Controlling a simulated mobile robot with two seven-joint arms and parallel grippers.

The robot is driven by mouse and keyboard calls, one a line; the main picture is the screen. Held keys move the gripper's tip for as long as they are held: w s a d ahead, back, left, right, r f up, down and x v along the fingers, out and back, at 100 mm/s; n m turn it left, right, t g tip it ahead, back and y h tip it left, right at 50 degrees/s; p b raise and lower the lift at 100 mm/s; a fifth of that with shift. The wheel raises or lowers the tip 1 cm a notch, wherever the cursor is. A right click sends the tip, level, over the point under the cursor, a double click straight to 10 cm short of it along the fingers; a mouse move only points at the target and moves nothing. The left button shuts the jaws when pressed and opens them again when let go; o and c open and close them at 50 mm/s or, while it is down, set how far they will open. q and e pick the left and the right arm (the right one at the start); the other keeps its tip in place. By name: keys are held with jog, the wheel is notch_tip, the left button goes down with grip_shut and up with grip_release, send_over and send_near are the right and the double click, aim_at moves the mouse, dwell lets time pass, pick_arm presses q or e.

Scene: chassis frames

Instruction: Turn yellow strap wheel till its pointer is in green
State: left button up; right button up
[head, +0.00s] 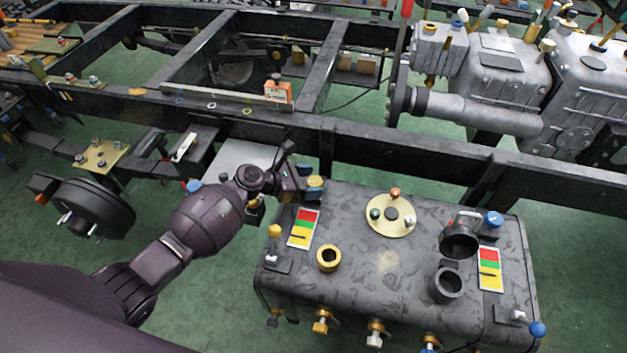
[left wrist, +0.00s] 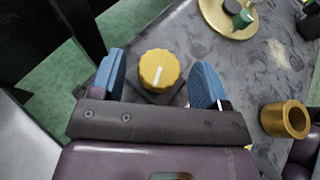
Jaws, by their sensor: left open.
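The yellow wheel (left wrist: 159,70), a ribbed knob with a white line on top, sits on a dark mount at the tank's far left corner. In the head view the wheel (head: 316,182) is mostly hidden by my gripper. My left gripper (head: 308,181) is open over it. In the left wrist view the gripper's (left wrist: 160,84) blue fingers stand on either side of the wheel, with gaps visible. The left gauge (head: 303,228) has red, green and yellow bands; its dark pointer appears to lie in the yellow band. My right gripper is not in view.
The dark tank (head: 375,290) also carries a yellow-knobbed lever (head: 274,232), a brass ring (head: 328,258), a round brass plate (head: 390,215), a blue knob (head: 492,218) and a right gauge (head: 490,269). The chassis rail (head: 400,152) runs close behind the tank.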

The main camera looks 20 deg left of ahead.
pick_arm(q)
jog(key=shift+w+d+f, duration=0.15)
jog(key=shift+w+d, duration=0.15)
jog(key=shift+d, duration=0.15)
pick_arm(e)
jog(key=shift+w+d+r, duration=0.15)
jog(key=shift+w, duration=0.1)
